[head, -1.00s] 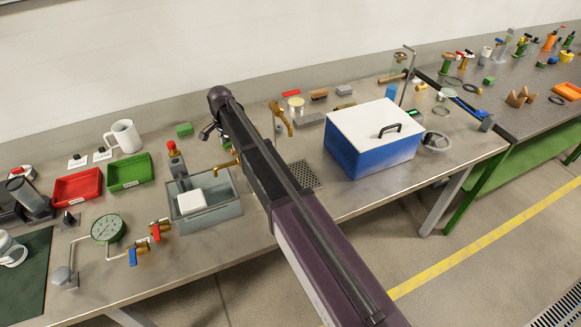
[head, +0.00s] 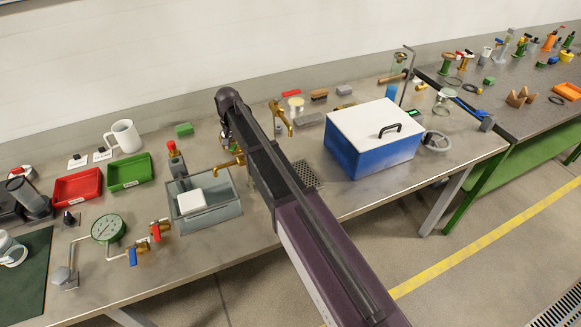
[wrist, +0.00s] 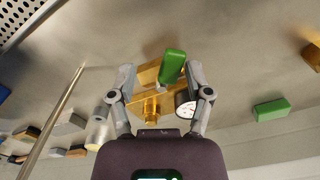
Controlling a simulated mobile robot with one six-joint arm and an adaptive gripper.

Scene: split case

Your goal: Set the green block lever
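The green block lever (wrist: 173,67) sits on a brass valve body (wrist: 152,108) in the wrist view. My gripper (wrist: 161,76) is open, with one finger on each side of the lever and brass body. The lever is closer to the right finger; I cannot tell whether they touch. A small white-faced gauge (wrist: 184,104) sits beside the brass body, partly behind the right finger. In the head view my arm hides most of the valve and gripper; only a little of the gripper (head: 225,132) shows left of the arm.
A loose green block (wrist: 271,109) lies to the right in the wrist view; it also shows in the head view (head: 184,129). A grey sink (head: 208,213) with a brass tap (head: 230,162) lies left of my arm. A blue case (head: 345,153) with a white lid stands right.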

